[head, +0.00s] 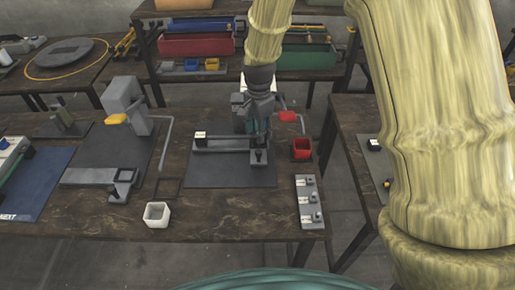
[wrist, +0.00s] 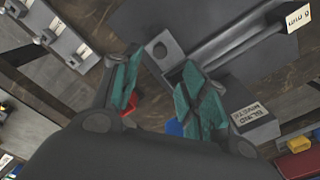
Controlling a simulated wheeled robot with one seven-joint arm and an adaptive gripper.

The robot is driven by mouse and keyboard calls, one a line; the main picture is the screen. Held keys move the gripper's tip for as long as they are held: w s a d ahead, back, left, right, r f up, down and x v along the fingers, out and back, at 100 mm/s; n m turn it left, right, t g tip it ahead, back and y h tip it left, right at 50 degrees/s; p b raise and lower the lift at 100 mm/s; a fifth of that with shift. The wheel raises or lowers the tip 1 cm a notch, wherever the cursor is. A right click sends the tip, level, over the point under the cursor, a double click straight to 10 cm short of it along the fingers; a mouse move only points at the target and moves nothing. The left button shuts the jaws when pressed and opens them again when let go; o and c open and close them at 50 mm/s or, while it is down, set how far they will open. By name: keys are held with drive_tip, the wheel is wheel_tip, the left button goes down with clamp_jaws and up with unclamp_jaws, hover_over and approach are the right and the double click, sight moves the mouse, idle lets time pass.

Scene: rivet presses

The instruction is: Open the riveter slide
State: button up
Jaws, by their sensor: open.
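The riveter (head: 240,125) stands on a dark mat on the wooden bench, mostly hidden behind my gripper in the head view. A red piece (head: 288,116) shows at its right. Its slide (head: 222,143) is a long grey bar lying left to right, with a white label at its left end and a dark block at its right. My gripper (head: 259,136) points down above the bar's right end. In the wrist view my gripper (wrist: 158,88) has its teal fingers apart, with a grey block with a round hole (wrist: 164,52) just past them. I cannot tell whether they touch.
Another grey press (head: 125,105) with a yellow handle stands to the left. A white bin (head: 157,215) sits at the front edge, a red bin (head: 302,149) right of the mat, and a grey rack (head: 309,202) at front right. Shelves with coloured bins are behind.

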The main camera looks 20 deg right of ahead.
sight(258, 151)
drive_tip(key=shift+f+p, duration=1.25)
drive_tip(key=shift+f, duration=3.4)
clamp_jaws()
